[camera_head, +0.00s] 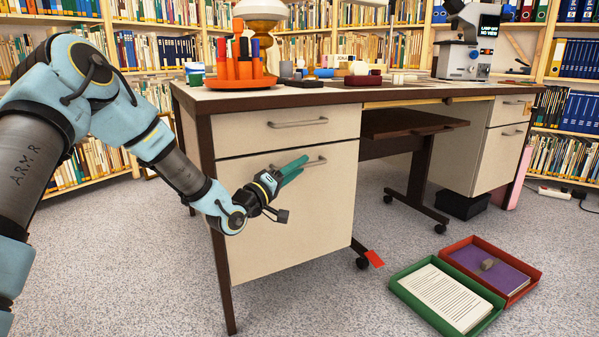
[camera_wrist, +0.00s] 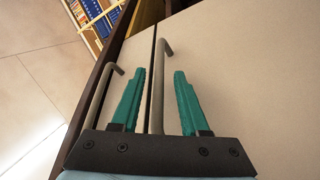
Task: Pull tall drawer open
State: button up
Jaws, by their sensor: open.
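The tall drawer (camera_head: 300,235) is the large cream front in the left pedestal of the desk, and it looks shut. Its metal bar handle (camera_head: 319,161) is near its top edge, partly hidden behind my green fingers. My gripper (camera_head: 296,168) is open at this handle. In the wrist view, the tall drawer's front (camera_wrist: 245,70) fills the right side, and its handle (camera_wrist: 157,95) runs between my two separated fingers (camera_wrist: 160,74). I see gaps between the bar and both fingers. How deep the bar sits between them is unclear.
A shallower drawer (camera_head: 250,132) with a similar handle (camera_head: 298,122) sits just above. That handle also shows left of my fingers in the wrist view (camera_wrist: 98,105). Green (camera_head: 410,299) and red (camera_head: 528,270) trays lie on the floor at right. Carpet in front of the drawer looks clear.

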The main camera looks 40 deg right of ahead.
jog(key=shift+d+r, duration=0.15)
jog(key=shift+d, duration=0.3)
jog(key=shift+c, duration=0.2)
grip_shut()
dwell(1.0)
